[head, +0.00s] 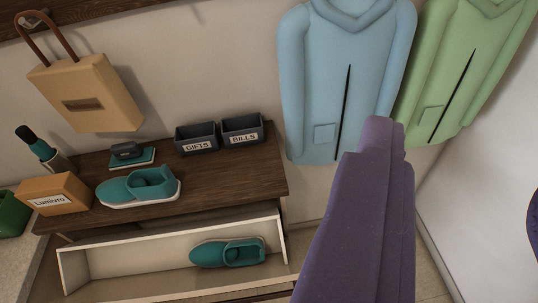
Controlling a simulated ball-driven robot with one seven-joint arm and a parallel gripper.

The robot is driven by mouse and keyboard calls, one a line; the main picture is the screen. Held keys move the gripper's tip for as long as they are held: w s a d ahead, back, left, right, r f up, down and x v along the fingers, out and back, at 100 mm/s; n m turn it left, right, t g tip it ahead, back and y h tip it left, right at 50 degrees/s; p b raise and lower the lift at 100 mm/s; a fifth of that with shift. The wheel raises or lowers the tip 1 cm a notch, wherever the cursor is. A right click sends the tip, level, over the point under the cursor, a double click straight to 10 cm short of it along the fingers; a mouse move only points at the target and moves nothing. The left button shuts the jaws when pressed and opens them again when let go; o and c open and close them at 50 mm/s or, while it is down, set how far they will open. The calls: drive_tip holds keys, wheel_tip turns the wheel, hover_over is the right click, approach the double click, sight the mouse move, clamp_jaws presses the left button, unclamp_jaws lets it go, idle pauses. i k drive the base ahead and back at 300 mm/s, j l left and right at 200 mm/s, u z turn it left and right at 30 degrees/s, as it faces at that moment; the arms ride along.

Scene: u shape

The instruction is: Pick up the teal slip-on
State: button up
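One teal slip-on (139,187) with a white sole rests on the dark wooden top of a low cabinet (231,177), its toe pointing left. A second teal slip-on (228,252) lies in the open pale drawer (124,259) below, toward its right end, toe also pointing left. Both shoes are unobstructed. My gripper cannot be made out in this view, so its state and its distance to the shoes do not show.
A tan box (54,194), a dark bottle (45,149), a small teal-and-dark item (129,155) and bins marked GIFTS (197,138) and BILLS (242,130) surround the upper shoe. Blue (347,75) and green (463,68) coats hang behind.

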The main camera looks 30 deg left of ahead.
sight(142, 187)
drive_tip(key=u, duration=1.5)
drive_tip(key=i+j+z, duration=0.15)
drive_tip(key=i, duration=0.2)
drive_tip(key=i+z, duration=0.2)
drive_tip(key=i, duration=0.5)
drive_tip(key=i+j+z, duration=0.1)
drive_tip(key=i, duration=0.25)
